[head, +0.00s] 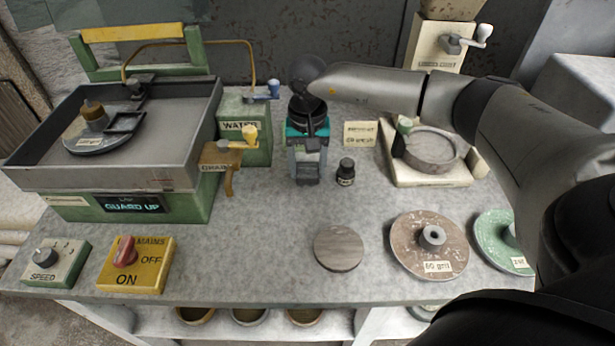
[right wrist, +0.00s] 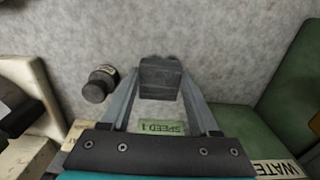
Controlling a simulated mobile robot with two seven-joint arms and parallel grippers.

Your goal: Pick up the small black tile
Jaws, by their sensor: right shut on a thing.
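My left gripper is not in view.
A small black bottle (head: 346,172) stands close right of the gripper. The green WATER box (head: 243,140) and GRAIN lever (head: 222,158) are on its left. A round wooden disc (head: 338,248) and brown 60 grit disc (head: 428,244) lie nearer the front. Bench left of the wooden disc is clear.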

